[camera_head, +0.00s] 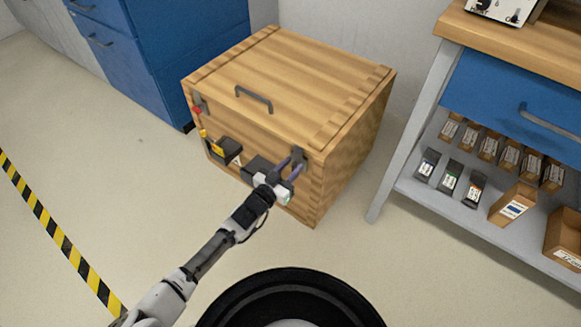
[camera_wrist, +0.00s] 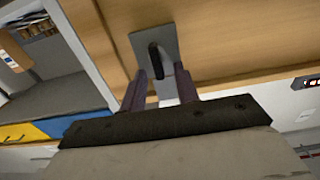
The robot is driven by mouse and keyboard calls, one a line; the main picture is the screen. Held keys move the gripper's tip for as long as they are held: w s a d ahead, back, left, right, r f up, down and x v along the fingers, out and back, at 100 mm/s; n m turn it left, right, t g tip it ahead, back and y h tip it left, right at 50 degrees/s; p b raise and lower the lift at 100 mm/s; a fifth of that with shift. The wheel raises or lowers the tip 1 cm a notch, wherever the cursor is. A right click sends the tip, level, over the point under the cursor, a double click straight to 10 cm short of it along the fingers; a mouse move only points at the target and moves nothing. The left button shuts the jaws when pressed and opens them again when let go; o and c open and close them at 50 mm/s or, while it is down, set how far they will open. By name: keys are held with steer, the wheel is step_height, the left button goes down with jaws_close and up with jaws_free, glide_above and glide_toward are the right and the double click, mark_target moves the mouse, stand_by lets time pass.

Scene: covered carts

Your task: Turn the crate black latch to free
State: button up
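The wooden crate (camera_head: 285,85) stands on the floor with its lid down and a dark handle (camera_head: 254,98) on top. A black latch (camera_head: 298,156) is on its front near the right corner. In the wrist view, this latch shows as a grey plate with a black lever (camera_wrist: 154,54). My gripper (camera_head: 290,167) is at this latch, its two fingers apart. In the wrist view, my gripper (camera_wrist: 161,74) has a finger on each side of the lever's lower end; I cannot tell whether they touch it. A second latch (camera_head: 200,103) is at the front left.
Dark fittings (camera_head: 228,150) with yellow parts are on the crate's front. A blue cabinet (camera_head: 160,45) stands behind left. A workbench (camera_head: 405,125) with shelved boxes stands right. Striped floor tape (camera_head: 60,237) runs at left; floor between is clear.

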jaws_close()
stand_by(0.5)
steer(key=n, duration=0.1)
steer(key=n+p, duration=0.1)
steer(key=n, duration=0.1)
steer(key=n+p, duration=0.1)
steer(key=shift+w+a+n, duration=0.25)
steer(key=shift+w+n, duration=0.05)
steer(key=shift+n, duration=0.1)
steer(key=n, duration=0.5)
steer(key=shift+w+a+f, duration=0.2)
steer(key=shift+a+f, duration=0.05)
steer(key=shift+f, duration=0.05)
steer(key=n, duration=0.6)
steer(key=shift+w+a+f+b, duration=0.1)
steer(key=shift+a+f+b, duration=0.1)
steer(key=shift+f+b, duration=0.15)
steer(key=shift+n, duration=0.3)
